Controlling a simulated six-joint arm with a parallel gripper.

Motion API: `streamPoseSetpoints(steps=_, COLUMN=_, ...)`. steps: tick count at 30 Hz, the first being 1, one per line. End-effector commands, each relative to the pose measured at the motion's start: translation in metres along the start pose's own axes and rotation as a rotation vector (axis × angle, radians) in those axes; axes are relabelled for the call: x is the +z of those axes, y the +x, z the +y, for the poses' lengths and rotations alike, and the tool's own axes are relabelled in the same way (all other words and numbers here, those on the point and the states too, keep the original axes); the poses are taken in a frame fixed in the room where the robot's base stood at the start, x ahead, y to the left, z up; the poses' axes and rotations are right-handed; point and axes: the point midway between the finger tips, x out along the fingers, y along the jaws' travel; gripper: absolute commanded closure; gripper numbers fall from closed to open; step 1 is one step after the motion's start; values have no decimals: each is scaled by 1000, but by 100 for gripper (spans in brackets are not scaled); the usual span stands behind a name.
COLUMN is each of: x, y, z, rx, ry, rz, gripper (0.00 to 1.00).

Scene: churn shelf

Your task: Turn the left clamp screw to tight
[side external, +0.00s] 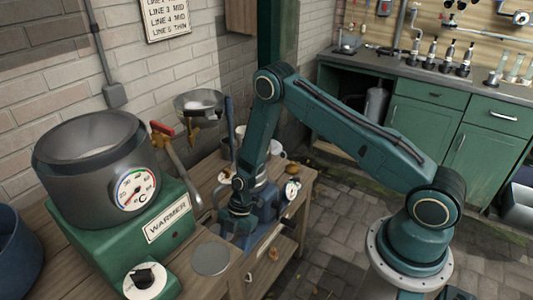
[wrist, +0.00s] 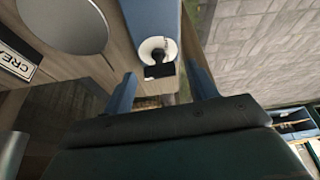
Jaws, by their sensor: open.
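My gripper (side external: 238,222) is low over the near part of the wooden bench, at the blue machine (side external: 265,203). In the wrist view its two blue fingers stand apart, with nothing held between them (wrist: 161,88). A white round dial with a black knob (wrist: 158,70) shows just beyond the gap between the fingers, on a blue body (wrist: 153,20). I cannot tell from the views whether the fingers touch the knob. I cannot make out the left clamp screw for certain; my gripper and arm cover much of the blue machine in the side view.
A green warmer (side external: 168,218) with a grey pot (side external: 85,175) stands left on the bench. A grey disc (side external: 211,258) lies beside my gripper. A red-handled tap (side external: 162,128) and metal bowl (side external: 199,102) are behind. The paved floor (side external: 340,190) to the right is mostly open.

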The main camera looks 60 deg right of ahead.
Motion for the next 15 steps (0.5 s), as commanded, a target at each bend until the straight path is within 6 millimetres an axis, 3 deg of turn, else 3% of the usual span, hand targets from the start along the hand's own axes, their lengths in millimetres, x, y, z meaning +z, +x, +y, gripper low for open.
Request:
streamPoseSetpoints(steps=1, x=0, y=0, z=0, rx=0, ry=0, rz=0, gripper=46)
streamPoseSetpoints(steps=7, x=0, y=0, z=0, rx=0, ry=0, rz=0, gripper=85)
streamPoseSetpoints(steps=15, x=0, y=0, z=0, rx=5, ry=11, rz=1, gripper=86)
